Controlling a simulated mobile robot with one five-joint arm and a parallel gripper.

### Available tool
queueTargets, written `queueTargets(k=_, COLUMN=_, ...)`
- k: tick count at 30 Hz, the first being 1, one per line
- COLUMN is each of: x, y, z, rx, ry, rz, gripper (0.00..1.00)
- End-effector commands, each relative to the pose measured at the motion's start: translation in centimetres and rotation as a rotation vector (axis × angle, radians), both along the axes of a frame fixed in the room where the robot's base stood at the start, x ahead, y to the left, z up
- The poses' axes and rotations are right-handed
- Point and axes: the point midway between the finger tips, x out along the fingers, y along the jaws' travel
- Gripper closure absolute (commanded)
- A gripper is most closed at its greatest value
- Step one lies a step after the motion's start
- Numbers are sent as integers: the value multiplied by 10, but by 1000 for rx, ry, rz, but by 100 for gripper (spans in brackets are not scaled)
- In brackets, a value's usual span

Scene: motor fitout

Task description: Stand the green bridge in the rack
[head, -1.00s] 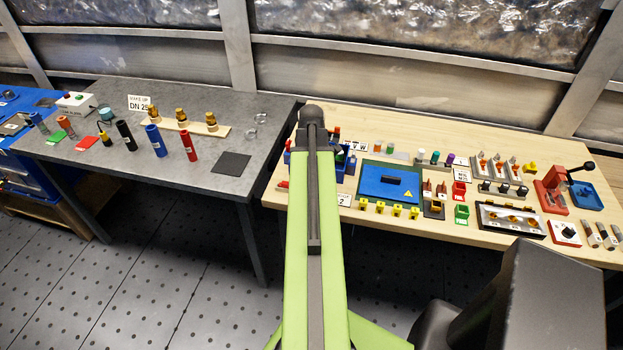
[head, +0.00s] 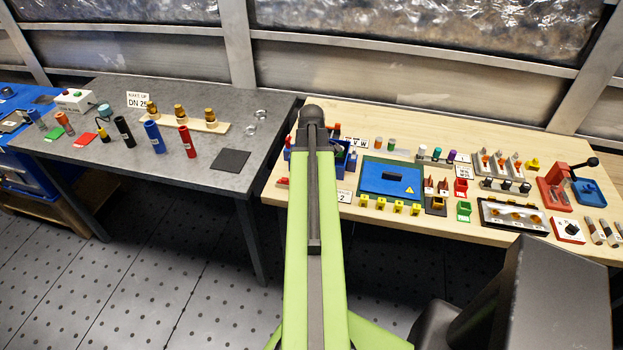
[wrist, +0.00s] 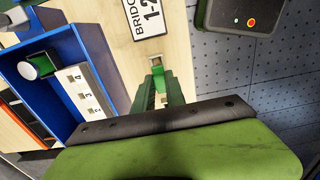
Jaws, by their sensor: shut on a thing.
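In the wrist view my gripper (wrist: 160,92) is shut on the green bridge (wrist: 158,78), a small green piece with a tan metallic-looking end. It is over the pale wooden bench, beside a sign reading BRIDGE 12 (wrist: 143,18). I cannot tell its exact height above the bench. To the left is a blue open-topped box (wrist: 97,45). It holds a white block with numbered labels (wrist: 82,92), which may be the rack, and a green block with a white round top (wrist: 38,65). In the head view my arm hides the gripper and the bridge.
Right of my arm on the wooden bench are a blue panel in a green frame (head: 388,181), several yellow clips (head: 397,206) and a red press (head: 553,190).

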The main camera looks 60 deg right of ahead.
Motion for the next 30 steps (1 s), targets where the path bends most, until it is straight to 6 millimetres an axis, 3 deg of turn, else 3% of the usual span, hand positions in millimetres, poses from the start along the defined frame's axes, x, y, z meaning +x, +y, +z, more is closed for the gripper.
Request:
queueTargets(k=13, x=0, y=0, z=-12, rx=0, ry=0, rz=0, gripper=100)
queueTargets(k=14, x=0, y=0, z=-11, rx=0, ry=0, rz=0, gripper=80)
queueTargets(k=19, x=0, y=0, z=-11, rx=0, ry=0, rz=0, gripper=59)
queueTargets(k=30, x=0, y=0, z=-7, rx=0, ry=0, rz=0, gripper=59)
